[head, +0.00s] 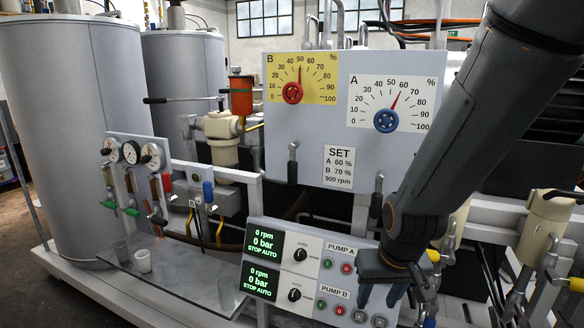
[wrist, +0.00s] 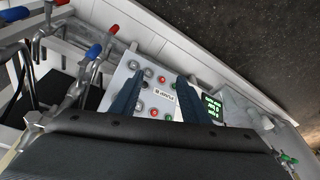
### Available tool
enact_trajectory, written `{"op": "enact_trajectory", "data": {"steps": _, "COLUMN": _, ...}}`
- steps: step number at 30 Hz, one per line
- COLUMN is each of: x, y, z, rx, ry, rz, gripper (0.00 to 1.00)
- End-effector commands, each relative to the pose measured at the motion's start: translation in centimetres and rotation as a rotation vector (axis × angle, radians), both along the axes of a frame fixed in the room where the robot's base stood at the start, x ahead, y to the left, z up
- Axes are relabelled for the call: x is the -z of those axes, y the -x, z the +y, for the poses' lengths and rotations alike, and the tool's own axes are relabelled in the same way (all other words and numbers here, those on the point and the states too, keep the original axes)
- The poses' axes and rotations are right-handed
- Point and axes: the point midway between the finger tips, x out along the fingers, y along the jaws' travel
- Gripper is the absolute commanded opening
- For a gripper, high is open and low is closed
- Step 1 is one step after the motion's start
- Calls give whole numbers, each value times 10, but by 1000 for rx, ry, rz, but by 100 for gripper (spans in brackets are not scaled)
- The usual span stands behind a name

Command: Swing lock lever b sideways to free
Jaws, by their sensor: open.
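A grey panel carries the yellow dial B with a red handwheel (head: 292,93) and the white dial A with a blue handwheel (head: 386,120). A dark-handled lever (head: 292,166) hangs down below dial B, likely lock lever b. A similar lever (head: 377,196) hangs below dial A, just left of my arm. Neither lever can be made out in the wrist view. My gripper (head: 380,294) is open and empty, low in front of the pump panel and well below and right of the lever under dial B. In the wrist view its two fingers (wrist: 158,82) stand apart over the pump panel.
The pump panel (head: 310,262) has green displays, knobs and buttons; it also shows in the wrist view (wrist: 150,72). A glass shelf (head: 180,278) with cups is at left. Gauges, valves and large drums (head: 75,130) stand further left. A set-value card (head: 339,168) sits between the levers.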

Motion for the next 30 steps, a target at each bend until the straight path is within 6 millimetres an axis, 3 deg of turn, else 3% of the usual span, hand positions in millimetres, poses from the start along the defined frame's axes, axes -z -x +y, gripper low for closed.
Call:
{"op": "enact_trajectory", "data": {"steps": 3, "x": -16, "y": -56, "z": 25, "rx": -33, "ry": -15, "rz": -186, "gripper": 42}}
{"op": "enact_trajectory", "data": {"steps": 6, "x": -31, "y": -99, "z": 47, "rx": -54, "ry": -30, "rz": -348, "gripper": 42}}
{"op": "enact_trajectory", "data": {"steps": 12, "x": -73, "y": -168, "z": 92, "rx": -91, "ry": -66, "rz": -672, "gripper": 42}}
{"op": "enact_trajectory", "data": {"steps": 15, "x": -98, "y": -191, "z": 116, "rx": -107, "ry": -87, "rz": -834, "gripper": 42}}
{"op": "enact_trajectory", "data": {"steps": 21, "x": -144, "y": -212, "z": 155, "rx": -129, "ry": -126, "rz": -1113, "gripper": 42}}
{"op": "enact_trajectory", "data": {"steps": 26, "x": -164, "y": -214, "z": 170, "rx": -136, "ry": -144, "rz": -1238, "gripper": 42}}
{"op": "enact_trajectory", "data": {"steps": 30, "x": -170, "y": -217, "z": 174, "rx": -137, "ry": -150, "rz": -1275, "gripper": 42}}
